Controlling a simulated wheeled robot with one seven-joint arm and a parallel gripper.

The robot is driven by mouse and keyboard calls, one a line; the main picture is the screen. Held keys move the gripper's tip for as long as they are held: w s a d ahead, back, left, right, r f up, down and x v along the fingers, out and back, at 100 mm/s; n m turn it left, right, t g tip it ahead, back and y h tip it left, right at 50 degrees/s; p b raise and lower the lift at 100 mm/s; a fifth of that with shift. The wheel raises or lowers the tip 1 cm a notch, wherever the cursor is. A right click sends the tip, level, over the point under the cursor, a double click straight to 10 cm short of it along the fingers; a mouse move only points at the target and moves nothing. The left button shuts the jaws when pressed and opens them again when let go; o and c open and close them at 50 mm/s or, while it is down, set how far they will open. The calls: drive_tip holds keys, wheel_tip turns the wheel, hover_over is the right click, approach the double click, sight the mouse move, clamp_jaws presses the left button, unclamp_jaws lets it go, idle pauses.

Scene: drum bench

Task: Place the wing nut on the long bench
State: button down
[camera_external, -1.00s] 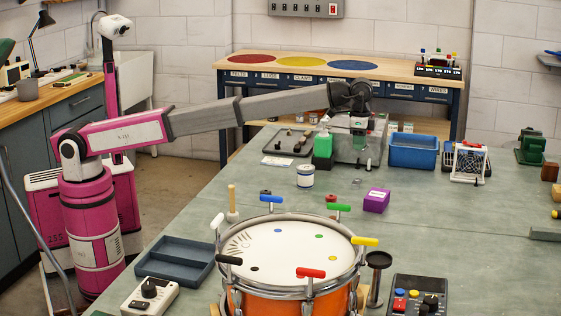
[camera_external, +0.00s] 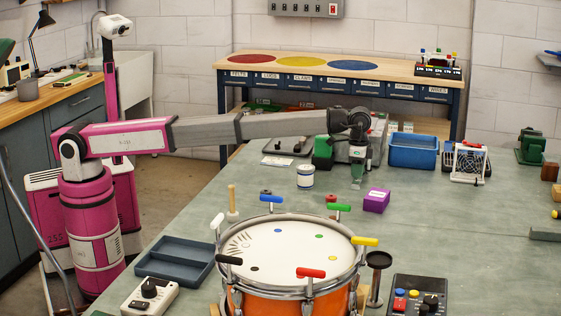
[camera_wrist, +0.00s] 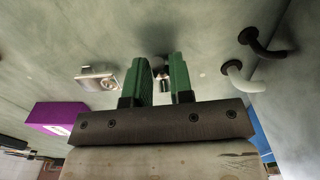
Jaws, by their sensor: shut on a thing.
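My gripper (camera_external: 357,182) points down over the grey-green bench (camera_external: 430,225), between the white jar and the purple box. In the wrist view its two green fingers (camera_wrist: 162,76) are close together, with a small dark and shiny piece, apparently the wing nut (camera_wrist: 162,74), between their tips. It is mostly hidden by the fingers, and its wings cannot be made out. The fingertips look low over the bench top; I cannot tell whether the piece touches it. A small silver metal part (camera_wrist: 97,78) lies on the bench left of the fingers in the wrist view.
The purple box (camera_external: 376,200) is close to my gripper, and the white jar (camera_external: 305,176) stands to its left. A blue bin (camera_external: 413,151) and a white rack (camera_external: 470,163) are behind right. The drum (camera_external: 290,250) is in front. The bench right of the purple box is clear.

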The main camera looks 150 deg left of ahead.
drive_tip(key=c, duration=1)
unclamp_jaws()
drive_tip(key=shift+f, duration=0.15)
wheel_tip(320, 180, up, 12)
drive_tip(key=shift+r, duration=0.2)
